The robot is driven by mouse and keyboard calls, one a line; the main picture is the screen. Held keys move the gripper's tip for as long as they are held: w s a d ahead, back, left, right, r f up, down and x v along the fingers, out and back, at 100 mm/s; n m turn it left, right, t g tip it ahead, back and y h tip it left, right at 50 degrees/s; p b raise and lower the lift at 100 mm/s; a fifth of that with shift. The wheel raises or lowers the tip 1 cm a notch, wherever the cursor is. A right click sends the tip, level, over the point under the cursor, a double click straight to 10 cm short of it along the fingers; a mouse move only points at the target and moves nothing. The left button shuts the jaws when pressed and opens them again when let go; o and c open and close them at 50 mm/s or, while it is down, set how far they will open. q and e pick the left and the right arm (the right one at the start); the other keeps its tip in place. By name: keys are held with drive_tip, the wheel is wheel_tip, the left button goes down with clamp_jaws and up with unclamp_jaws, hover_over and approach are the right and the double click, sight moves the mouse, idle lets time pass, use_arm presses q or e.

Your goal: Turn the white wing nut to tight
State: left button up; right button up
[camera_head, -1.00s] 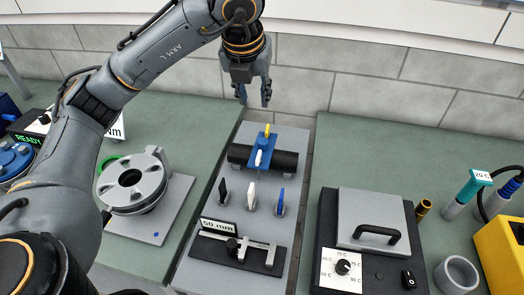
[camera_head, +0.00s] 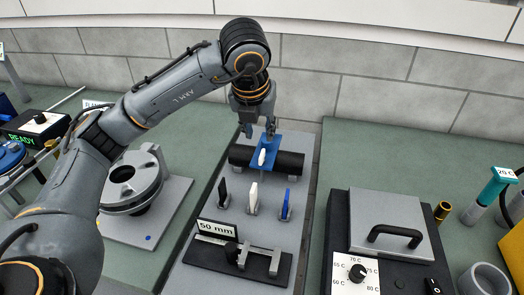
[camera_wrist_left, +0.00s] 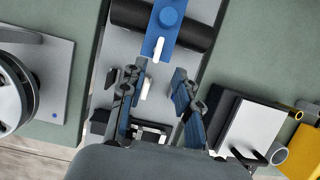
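A white wing-shaped piece (camera_head: 262,157) stands on the blue plate (camera_head: 264,143) over the black cylinder (camera_head: 290,160); its top also shows in the left wrist view (camera_wrist_left: 156,48). A second white upright piece (camera_head: 253,197) stands on the grey base board, between a black one (camera_head: 223,195) and a blue one (camera_head: 286,205). I cannot tell for certain which white piece is the wing nut. My left gripper (camera_head: 259,132) is open and empty, pointing down above the far end of the blue plate. Both fingers show apart in the left wrist view (camera_wrist_left: 158,85). My right gripper is out of view.
A "50 mm" sign (camera_head: 217,227) and a gauge on a black base (camera_head: 262,262) stand at the near end of the board. A grey spool-like fixture (camera_head: 133,187) is at left. A black-based box with handle and dial (camera_head: 392,235) is at right.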

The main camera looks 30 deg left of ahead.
sight(262, 152)
use_arm(q)
drive_tip(key=p+x, duration=0.1)
drive_tip(key=x, duration=0.8)
drive_tip(key=shift+w+a+f, duration=0.1)
drive_tip(key=shift+w+f, duration=0.05)
drive_tip(key=shift+f, duration=0.15)
drive_tip(key=shift+c, duration=0.4)
clamp_jaws()
